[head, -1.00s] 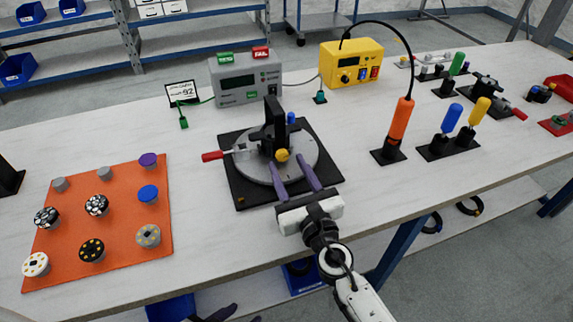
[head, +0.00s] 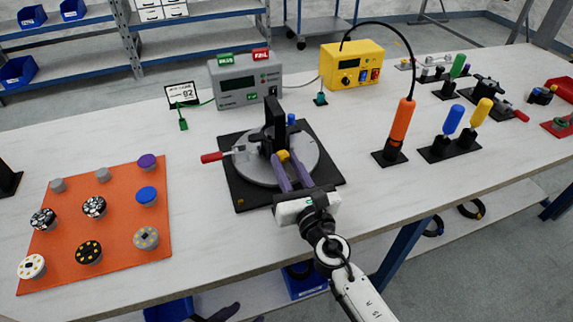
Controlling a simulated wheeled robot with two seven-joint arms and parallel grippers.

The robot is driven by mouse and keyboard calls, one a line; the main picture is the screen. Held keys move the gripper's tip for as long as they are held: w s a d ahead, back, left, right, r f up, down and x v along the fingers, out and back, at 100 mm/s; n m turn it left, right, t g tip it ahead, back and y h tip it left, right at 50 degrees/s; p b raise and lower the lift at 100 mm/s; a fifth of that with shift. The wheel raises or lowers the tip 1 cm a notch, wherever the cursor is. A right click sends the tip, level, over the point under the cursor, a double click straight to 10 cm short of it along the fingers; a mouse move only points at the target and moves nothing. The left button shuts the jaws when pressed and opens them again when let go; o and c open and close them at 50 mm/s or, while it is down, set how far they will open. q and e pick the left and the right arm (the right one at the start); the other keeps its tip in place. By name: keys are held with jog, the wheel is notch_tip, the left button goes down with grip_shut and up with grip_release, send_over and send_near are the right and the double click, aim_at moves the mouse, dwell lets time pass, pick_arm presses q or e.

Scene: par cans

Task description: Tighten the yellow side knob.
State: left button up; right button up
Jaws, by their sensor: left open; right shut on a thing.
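The yellow side knob (head: 283,155) is on the near side of the black upright of a round grey fixture (head: 262,172), which stands on a black base plate (head: 245,197). My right gripper (head: 284,163) reaches in from the front with purple fingers. The fingers are closed on the yellow knob, one at each side, and hide part of it. A blue knob (head: 291,119) shows on the far right side of the upright.
A red-handled lever (head: 212,157) sticks out left of the fixture. An orange mat (head: 120,262) with several round parts lies at left. A grey meter (head: 240,100) and yellow box (head: 340,82) stand behind. An orange driver (head: 402,120) stands right. Table between mat and fixture is clear.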

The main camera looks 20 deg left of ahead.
jog(key=m, duration=0.2)
jog(key=shift+f+m, duration=0.1)
jog(key=shift+m, duration=0.8)
jog(key=o, duration=1.1)
jog(key=shift+d+n, duration=0.1)
jog(key=shift+n, duration=0.2)
